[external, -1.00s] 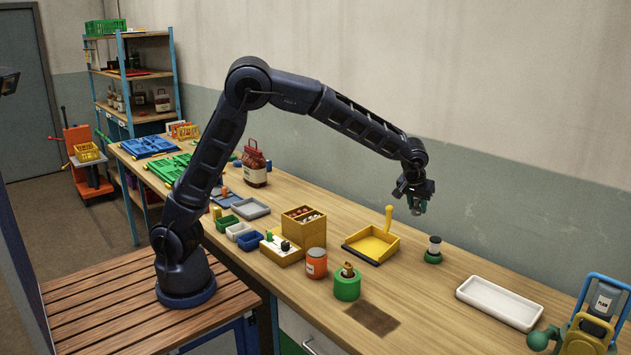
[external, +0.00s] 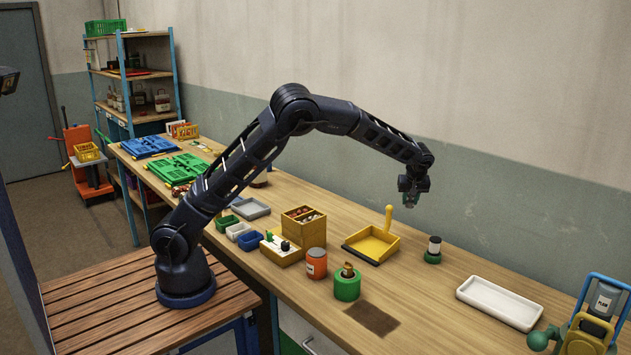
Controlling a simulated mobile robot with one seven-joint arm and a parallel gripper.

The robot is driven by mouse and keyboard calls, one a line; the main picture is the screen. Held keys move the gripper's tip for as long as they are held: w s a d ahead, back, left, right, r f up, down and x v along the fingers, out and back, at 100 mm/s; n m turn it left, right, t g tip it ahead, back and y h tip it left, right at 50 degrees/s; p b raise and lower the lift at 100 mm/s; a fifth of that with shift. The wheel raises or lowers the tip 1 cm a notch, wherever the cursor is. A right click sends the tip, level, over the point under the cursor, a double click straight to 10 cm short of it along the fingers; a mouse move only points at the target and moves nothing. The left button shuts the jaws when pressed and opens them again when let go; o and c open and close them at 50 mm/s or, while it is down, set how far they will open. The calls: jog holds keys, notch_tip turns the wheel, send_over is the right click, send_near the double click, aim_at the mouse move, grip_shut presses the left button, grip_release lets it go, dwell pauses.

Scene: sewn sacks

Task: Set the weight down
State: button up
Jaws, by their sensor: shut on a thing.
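My gripper (external: 411,202) is shut on a small grey-green thing, which I take to be the weight (external: 411,198). The jaws cover most of it, so its shape is hard to tell. It hangs in the air above the back of the bench, higher than the yellow dustpan and left of the black-and-white cylinder. Nothing touches it from below.
On the wooden bench (external: 440,315) stand a yellow dustpan (external: 372,246), a black-and-white cylinder on a green base (external: 433,250), an empty white tray (external: 499,302), an orange jar (external: 316,262) and a green pot (external: 347,286). A dark mat (external: 371,318) lies bare at the front.

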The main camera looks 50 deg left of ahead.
aim_at(405, 235)
notch_tip(405, 235, down, 13)
dwell(0.6)
jog(key=shift+f, duration=0.15)
jog(key=o, duration=1.1)
jog(key=v, duration=1.2)
jog(key=shift+r, duration=0.2)
